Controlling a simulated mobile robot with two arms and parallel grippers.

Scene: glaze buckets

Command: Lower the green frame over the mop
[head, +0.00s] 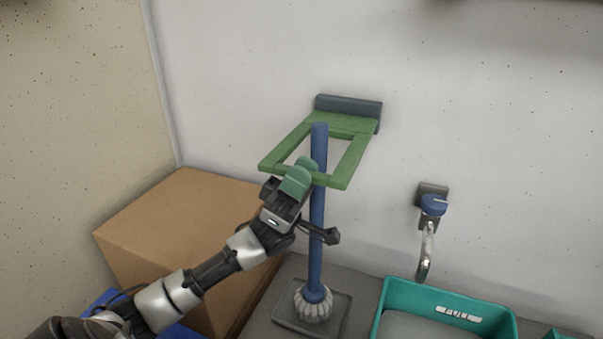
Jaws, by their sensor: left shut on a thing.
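The green frame (352,163) is a flat, open rectangle joined at its back to a dark grey bracket on the wall. It sticks out from the wall, tilted. The mop stands upright below, with a blue pole (316,225) and a whitish head (313,305) on a grey square tray (340,315). The pole's upper end shows inside the frame's opening, and the front bar seems to cross in front of the pole. My left gripper (290,190) is shut on the frame's front edge, by a green tab, just left of the pole. My right gripper is out of view.
A cardboard box (185,235) stands at the left, under my left arm. A teal basin (445,300) stands at the lower right, below a wall tap (428,225) with a blue knob. The wall between bracket and tap is bare.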

